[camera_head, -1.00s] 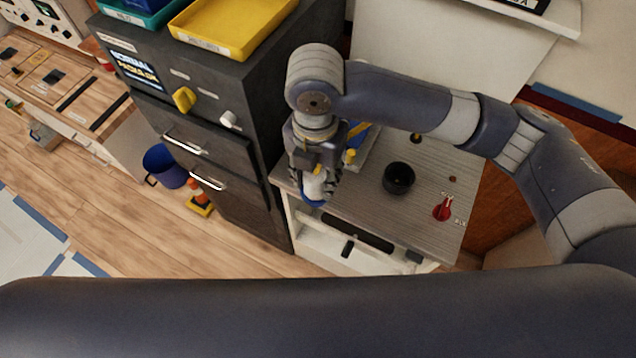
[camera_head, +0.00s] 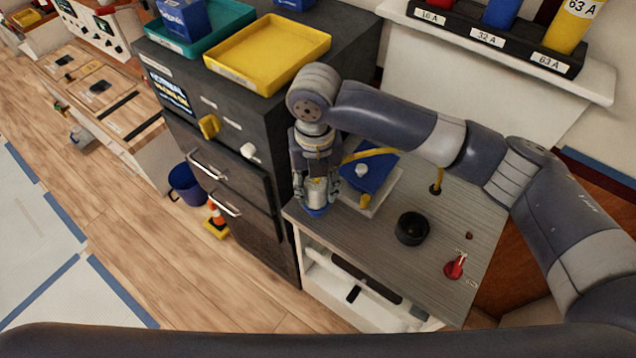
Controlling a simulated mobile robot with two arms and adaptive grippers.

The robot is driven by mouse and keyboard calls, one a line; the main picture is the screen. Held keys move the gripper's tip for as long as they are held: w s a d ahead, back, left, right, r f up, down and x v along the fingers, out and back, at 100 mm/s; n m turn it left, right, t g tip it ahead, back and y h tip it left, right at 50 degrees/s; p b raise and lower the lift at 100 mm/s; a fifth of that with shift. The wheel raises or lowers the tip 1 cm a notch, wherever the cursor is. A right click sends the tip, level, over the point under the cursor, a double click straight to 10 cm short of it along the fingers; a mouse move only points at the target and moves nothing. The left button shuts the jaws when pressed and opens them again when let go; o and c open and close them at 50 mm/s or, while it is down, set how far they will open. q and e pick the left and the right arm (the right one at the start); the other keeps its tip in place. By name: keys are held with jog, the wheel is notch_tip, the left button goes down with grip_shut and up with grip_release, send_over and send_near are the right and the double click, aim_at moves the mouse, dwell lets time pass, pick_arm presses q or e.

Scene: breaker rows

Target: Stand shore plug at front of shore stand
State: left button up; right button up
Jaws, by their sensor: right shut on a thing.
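My right gripper (camera_head: 316,192) is shut on the shore plug (camera_head: 317,209), a pale, roughly upright body with a blue lower rim. The plug is at the front left corner of the shore stand (camera_head: 385,245), a grey ribbed top on a white frame. I cannot tell whether its rim touches the top. A yellow cable (camera_head: 372,153) runs from near the gripper, passes by my arm and comes down at the back of the top. My left gripper is not in view.
On the stand are a blue unit (camera_head: 368,176) on a pale plate, a black round cup (camera_head: 411,228) and a red switch (camera_head: 455,266). A dark cabinet (camera_head: 228,120) with a yellow tray (camera_head: 268,52) stands close on the left. A shelf with labelled colored connectors (camera_head: 487,38) is behind.

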jog(key=shift+w+d, duration=0.1)
jog(key=shift+w, duration=0.75)
jog(key=shift+f, duration=0.2)
notch_tip(320, 180, down, 3)
jog(key=shift+r+p, duration=0.1)
jog(key=shift+p, duration=0.8)
jog(key=shift+f, duration=0.25)
jog(key=shift+f, duration=0.1)
jog(key=o, duration=1)
